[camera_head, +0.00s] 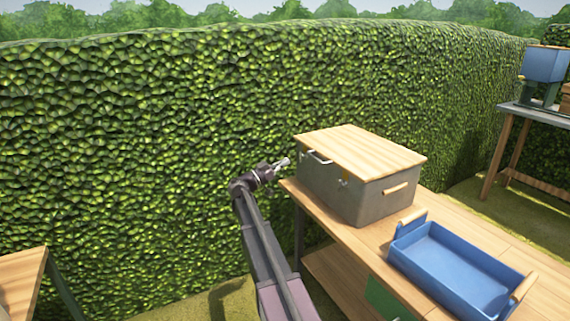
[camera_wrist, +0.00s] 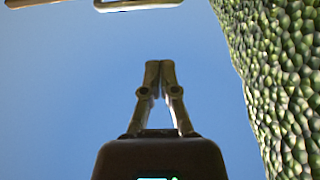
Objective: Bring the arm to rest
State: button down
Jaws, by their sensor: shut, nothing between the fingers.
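My gripper (camera_head: 283,163) is at the end of my raised arm, just left of a grey box with a wooden lid. In the wrist view my gripper (camera_wrist: 160,64) has its two fingertips together, with nothing between them. Behind the fingers is open sky. The gripper appears apart from the box and the table.
The grey box (camera_head: 340,193) stands on a wooden table (camera_head: 438,205) beside an empty blue tray (camera_head: 455,270) with wooden handles. A tall hedge (camera_head: 140,150) runs behind. Another table (camera_head: 540,114) bears a blue container (camera_head: 543,64). A wooden tabletop (camera_head: 20,280) shows at lower left.

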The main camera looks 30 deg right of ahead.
dwell(0.3)
jog(key=s+a+f+n+t+y, duration=0.1)
jog(key=s+a+f+n+y, duration=1)
jog(key=s+a+f, duration=0.6)
jog(key=s+a+f+n+y, duration=0.4)
jog(key=s+a+y, duration=0.1)
jog(key=a, duration=0.4)
jog(key=s+a+f+n+y, duration=0.3)
jog(key=s+a+n+y, duration=0.15)
jog(key=a, duration=0.45)
notch_tip(320, 180, up, 33)
jog(key=p, duration=3.3)
jog(key=shift+r+m+y, duration=0.15)
jog(key=shift+m+y, duration=0.3)
jog(key=shift+a, duration=0.15)
